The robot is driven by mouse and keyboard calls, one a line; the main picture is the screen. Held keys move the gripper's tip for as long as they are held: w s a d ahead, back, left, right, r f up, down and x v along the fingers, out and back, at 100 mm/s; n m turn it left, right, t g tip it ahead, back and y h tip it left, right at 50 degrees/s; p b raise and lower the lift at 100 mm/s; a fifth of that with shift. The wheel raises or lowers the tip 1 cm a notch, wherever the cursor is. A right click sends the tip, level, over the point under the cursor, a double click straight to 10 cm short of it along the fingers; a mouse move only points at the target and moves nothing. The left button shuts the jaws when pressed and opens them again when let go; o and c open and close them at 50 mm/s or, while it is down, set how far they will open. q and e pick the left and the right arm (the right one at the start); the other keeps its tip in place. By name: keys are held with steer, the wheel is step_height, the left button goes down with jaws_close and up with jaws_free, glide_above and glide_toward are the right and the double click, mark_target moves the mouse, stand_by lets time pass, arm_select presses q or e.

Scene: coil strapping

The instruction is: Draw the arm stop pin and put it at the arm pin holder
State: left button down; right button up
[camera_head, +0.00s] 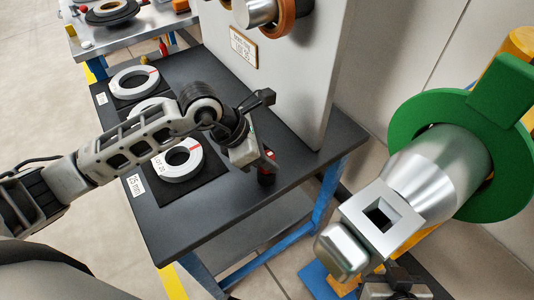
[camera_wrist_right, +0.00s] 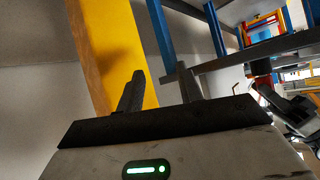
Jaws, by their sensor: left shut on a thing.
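My left gripper (camera_head: 268,160) is at the front right part of the dark table and points down. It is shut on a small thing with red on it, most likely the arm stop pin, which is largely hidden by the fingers. A small dark, round piece (camera_head: 266,180) shows just under the fingers at the table top. It may be the arm pin holder, and I cannot tell whether the pin touches it. My right gripper (camera_wrist_right: 160,92) is open and empty in the right wrist view, its two dark fingers apart.
Rings of strip coil (camera_head: 182,160) lie on the dark table (camera_head: 215,215) left of the gripper. A tall grey housing (camera_head: 290,75) stands behind it. At right is a metal mandrel (camera_head: 435,170) with a green disc (camera_head: 405,125). A second table (camera_head: 135,38) stands at the back left.

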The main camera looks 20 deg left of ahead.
arm_select(q)
steer(key=shift+f, duration=0.2)
steer(key=c, duration=1)
jaws_free()
arm_select(e)
steer(key=shift+s+f, duration=0.3)
steer(key=shift+f, duration=0.3)
arm_select(q)
steer(key=shift+s+a+r, duration=0.1)
steer(key=shift+a+r, duration=0.2)
steer(key=shift+r, duration=0.2)
steer(key=v, duration=1.4)
steer(key=shift+s+a+r, duration=0.2)
steer(key=shift+r, duration=0.1)
arm_select(e)
steer(key=r, duration=0.3)
steer(key=shift+w+a+r+y, duration=0.3)
steer(key=shift+w+a, duration=0.05)
